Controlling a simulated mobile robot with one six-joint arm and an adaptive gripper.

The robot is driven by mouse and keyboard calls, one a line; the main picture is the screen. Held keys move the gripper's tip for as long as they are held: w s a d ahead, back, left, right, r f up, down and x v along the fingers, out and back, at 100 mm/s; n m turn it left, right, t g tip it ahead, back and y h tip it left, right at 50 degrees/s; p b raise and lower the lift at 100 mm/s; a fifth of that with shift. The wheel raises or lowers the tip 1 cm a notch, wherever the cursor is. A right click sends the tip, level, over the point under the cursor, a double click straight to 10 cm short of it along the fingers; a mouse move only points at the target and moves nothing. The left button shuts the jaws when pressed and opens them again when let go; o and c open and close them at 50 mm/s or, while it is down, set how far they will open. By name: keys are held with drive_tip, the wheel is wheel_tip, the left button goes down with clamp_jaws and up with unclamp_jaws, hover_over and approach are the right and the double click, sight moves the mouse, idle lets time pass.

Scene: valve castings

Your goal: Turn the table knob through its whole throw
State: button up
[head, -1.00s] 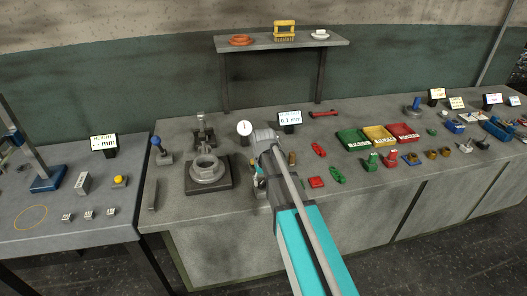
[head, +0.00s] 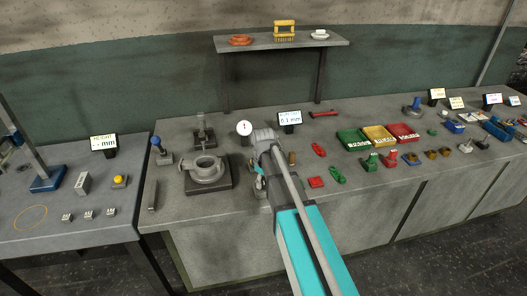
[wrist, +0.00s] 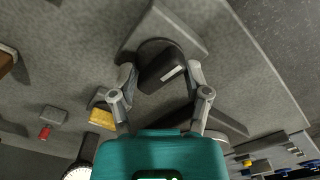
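In the wrist view a dark knob (wrist: 158,66) with a white line on it stands on a grey base plate (wrist: 166,28). The white line points down and to the right. My gripper (wrist: 161,75) has one finger on each side of the knob, both very close to it. The picture does not show clearly whether the pads press on it. In the head view my gripper (head: 260,184) is low over the bench, left of my teal arm link, and the knob is hidden.
A grey flanged casting on a dark plate (head: 222,184) stands left of my gripper, with a dial gauge (head: 244,128) behind. A small display (head: 289,118) is behind my arm. Red (head: 316,182) and green (head: 337,175) parts lie close on the right.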

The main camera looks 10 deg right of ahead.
sight(263, 180)
drive_tip(key=n, duration=0.9)
drive_tip(key=shift+n, duration=0.3)
wheel_tip(263, 180, up, 14)
drive_tip(key=p, duration=1.3)
drive_tip(key=shift+p, duration=0.4)
drive_tip(key=shift+f, duration=0.1)
drive_tip(key=m, duration=0.9)
drive_tip(key=shift+f, duration=0.15)
idle(0.3)
wheel_tip(263, 180, down, 14)
drive_tip(key=b, duration=1.3)
drive_tip(key=shift+r+b, duration=0.25)
drive_tip(key=shift+b, duration=0.1)
